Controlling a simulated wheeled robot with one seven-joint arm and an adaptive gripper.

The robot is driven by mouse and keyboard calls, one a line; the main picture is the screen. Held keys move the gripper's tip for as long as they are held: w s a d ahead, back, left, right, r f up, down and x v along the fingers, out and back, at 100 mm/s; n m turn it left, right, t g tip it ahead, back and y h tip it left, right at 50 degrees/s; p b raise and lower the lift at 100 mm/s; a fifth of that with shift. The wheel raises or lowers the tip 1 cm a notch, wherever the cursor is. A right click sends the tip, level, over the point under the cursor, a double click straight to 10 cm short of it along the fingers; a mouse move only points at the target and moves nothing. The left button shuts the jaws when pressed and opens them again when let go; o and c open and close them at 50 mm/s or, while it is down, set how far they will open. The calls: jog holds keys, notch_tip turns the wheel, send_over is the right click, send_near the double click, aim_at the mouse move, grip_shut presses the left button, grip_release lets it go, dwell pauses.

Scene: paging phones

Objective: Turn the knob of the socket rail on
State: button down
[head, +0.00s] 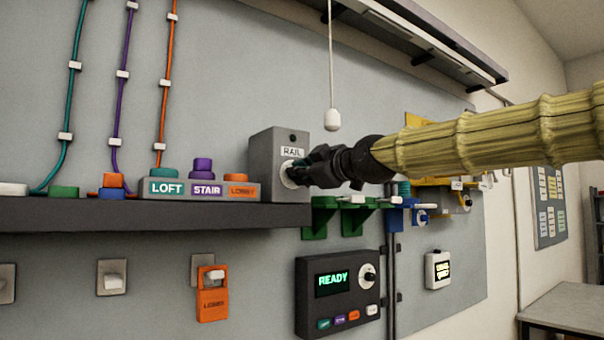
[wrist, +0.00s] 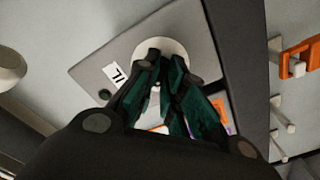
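The socket rail's control is a grey box labelled RAIL (head: 263,160) standing on the dark shelf. It has a small dark round spot above its label. Its round white knob base (head: 287,179) is partly covered by my gripper (head: 297,174), which reaches in from the right. In the wrist view the white disc (wrist: 178,46) shows behind my gripper's fingertips (wrist: 166,62). The fingertips are close together in front of the disc. The knob's grip part is hidden, so I cannot tell whether they press on it.
A grey block with LOFT, STAIR and LOBBY labels (head: 200,189) stands left of the box on the shelf (head: 150,213). A white pull-cord bob (head: 332,120) hangs just above my gripper. Green brackets (head: 319,218) and a READY panel (head: 337,297) are below.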

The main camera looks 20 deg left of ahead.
dwell(0.4)
jog(key=shift+w+d+m+p, duration=0.1)
jog(key=shift+m+p, duration=1.15)
jog(key=shift+m, duration=7.65)
jog(key=shift+r, duration=0.1)
jog(key=c, duration=1.5)
grip_release()
